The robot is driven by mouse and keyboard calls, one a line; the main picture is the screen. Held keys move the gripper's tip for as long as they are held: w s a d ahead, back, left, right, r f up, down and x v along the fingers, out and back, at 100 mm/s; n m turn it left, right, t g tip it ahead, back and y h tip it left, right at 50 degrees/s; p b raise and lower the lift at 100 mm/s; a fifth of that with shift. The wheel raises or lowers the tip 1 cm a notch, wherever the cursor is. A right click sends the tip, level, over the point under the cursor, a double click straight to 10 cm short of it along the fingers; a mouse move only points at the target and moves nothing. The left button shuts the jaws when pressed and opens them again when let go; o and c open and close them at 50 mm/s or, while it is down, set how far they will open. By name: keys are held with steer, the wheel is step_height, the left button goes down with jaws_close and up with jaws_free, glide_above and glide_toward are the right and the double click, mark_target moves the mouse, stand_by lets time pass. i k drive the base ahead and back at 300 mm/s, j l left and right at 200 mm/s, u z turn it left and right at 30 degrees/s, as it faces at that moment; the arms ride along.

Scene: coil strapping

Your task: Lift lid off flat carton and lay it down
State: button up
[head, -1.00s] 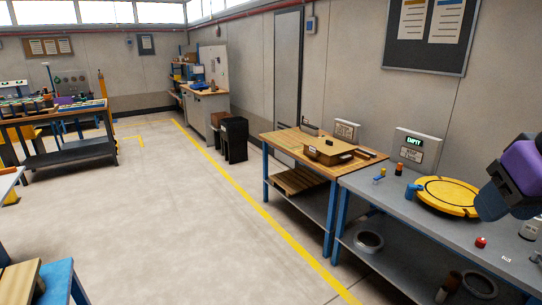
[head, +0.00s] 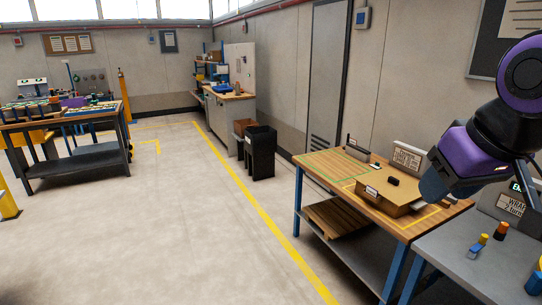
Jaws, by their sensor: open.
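The flat brown carton (head: 388,197) sits on the wooden-topped workbench (head: 327,170). A pale label shows on its front, and a small dark item lies on or just behind its top. Its top looks closed, but I cannot make out a separate lid edge at this distance. My arm, purple and dark, comes in from the right and hangs in front of the carton's right side in the picture. Its rounded dark end hides part of the bench there. I cannot make out any gripper fingers.
A green outline (head: 345,166) marks a mostly bare patch of the bench top, left of the carton. A yellow outline runs around the carton. A grey bench (head: 475,262) with small coloured parts stands near right. The floor (head: 170,240) to the left is clear.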

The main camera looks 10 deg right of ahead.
mark_target(397, 187)
steer(key=i+u, duration=0.2)
steer(key=i, duration=1.2)
steer(key=i+z, duration=0.25)
steer(key=z, duration=0.15)
steer(key=i+z, duration=0.25)
steer(key=z, duration=0.15)
steer(key=i+j+z, duration=0.1)
steer(key=i+z, duration=0.15)
steer(key=z, duration=0.15)
steer(key=i+z, duration=0.35)
steer(key=i+l+z, duration=0.1)
steer(key=z, duration=0.25)
steer(key=i+j, duration=0.05)
steer(key=i, duration=0.05)
